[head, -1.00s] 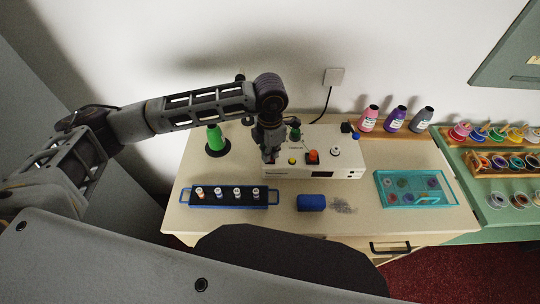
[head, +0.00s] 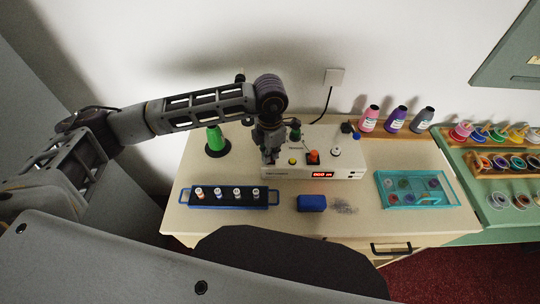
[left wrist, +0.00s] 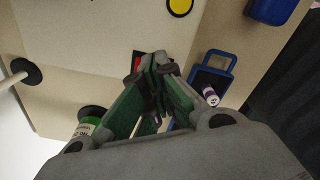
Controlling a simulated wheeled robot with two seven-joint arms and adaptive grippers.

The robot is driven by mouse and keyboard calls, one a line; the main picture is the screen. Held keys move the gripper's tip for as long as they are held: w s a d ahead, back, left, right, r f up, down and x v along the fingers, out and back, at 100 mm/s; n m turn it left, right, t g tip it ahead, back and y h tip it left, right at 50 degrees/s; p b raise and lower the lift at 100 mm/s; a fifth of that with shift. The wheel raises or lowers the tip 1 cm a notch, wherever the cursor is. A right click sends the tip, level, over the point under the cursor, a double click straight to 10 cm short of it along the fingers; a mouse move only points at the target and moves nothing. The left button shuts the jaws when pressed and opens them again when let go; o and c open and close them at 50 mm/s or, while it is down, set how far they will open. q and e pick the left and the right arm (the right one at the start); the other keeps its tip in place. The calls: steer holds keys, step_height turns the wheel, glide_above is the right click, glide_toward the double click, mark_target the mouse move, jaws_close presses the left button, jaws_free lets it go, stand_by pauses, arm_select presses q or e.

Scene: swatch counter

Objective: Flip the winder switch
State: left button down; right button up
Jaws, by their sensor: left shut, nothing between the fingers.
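The winder (head: 345,158) is a white box on the counter with a yellow button, an orange part (head: 313,157) and a lit red display (head: 321,174) on its front. My left gripper (head: 269,158) points down over the left end of the winder, shut and empty. In the left wrist view its closed fingertips (left wrist: 155,66) are at a red switch in a dark frame (left wrist: 138,60), which they partly hide. I cannot tell whether they touch it. The yellow button (left wrist: 180,6) lies beyond them. My right gripper is in neither view.
A green thread cone (head: 215,141) stands left of the winder. A blue tray (head: 190,197) with several small spools and a blue block (head: 312,203) lie in front. A teal box (head: 385,200) is at the right. Several cones stand behind on a wooden rack (head: 415,129).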

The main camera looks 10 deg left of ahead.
arm_select(q)
steer(key=shift+r+p, duration=1.15)
steer(key=shift+r, duration=2.25)
